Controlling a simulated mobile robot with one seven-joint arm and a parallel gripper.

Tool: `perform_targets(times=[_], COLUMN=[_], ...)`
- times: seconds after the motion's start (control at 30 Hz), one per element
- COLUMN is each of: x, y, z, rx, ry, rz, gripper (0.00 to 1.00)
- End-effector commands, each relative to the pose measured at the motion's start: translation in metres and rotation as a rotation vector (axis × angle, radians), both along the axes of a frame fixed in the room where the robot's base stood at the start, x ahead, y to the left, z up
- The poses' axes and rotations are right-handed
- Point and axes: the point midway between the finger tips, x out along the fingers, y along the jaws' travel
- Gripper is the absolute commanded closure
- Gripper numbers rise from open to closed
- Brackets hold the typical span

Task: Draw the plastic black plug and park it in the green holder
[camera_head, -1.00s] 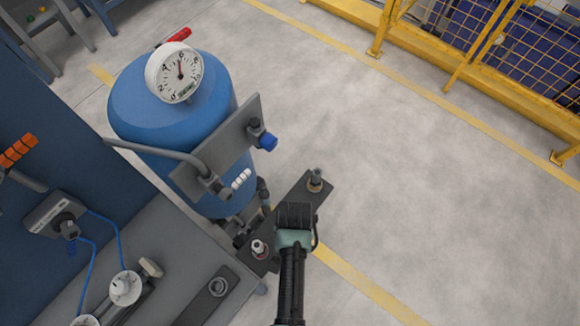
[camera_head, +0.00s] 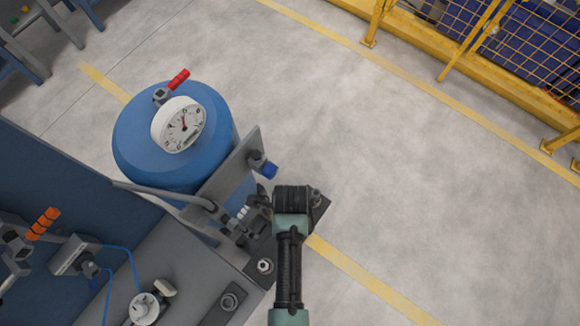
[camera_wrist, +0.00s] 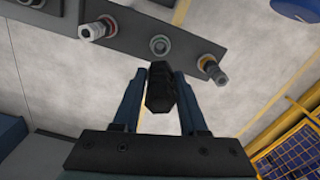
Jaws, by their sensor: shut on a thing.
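The black plug (camera_wrist: 160,88) is a dark faceted piece between the two blue fingers of my gripper (camera_wrist: 159,80) in the wrist view. The gripper is shut on it, and it is clear of the bar in the picture. A dark bar (camera_wrist: 130,30) carries three fittings. The middle one, with a greenish ring, looks like the green holder (camera_wrist: 159,45); it appears empty, just beyond the plug. In the head view my gripper (camera_head: 292,192) is over the bar and hides its middle; the plug cannot be made out there.
The fitting with a reddish ring (camera_wrist: 98,29) is left of the holder, and one with an orange ring (camera_wrist: 211,68) is right. A plate holds a blue-ended fitting (camera_head: 266,169). Open floor lies right.

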Motion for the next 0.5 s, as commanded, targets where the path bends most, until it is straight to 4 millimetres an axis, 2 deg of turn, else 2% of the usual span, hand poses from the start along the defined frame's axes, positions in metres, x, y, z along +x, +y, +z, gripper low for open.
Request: perform_targets(times=[0.5], x=[0.000], y=[0.000], z=[-0.068], rx=[0.000], ry=[0.000], rz=[0.003], gripper=[1.00])
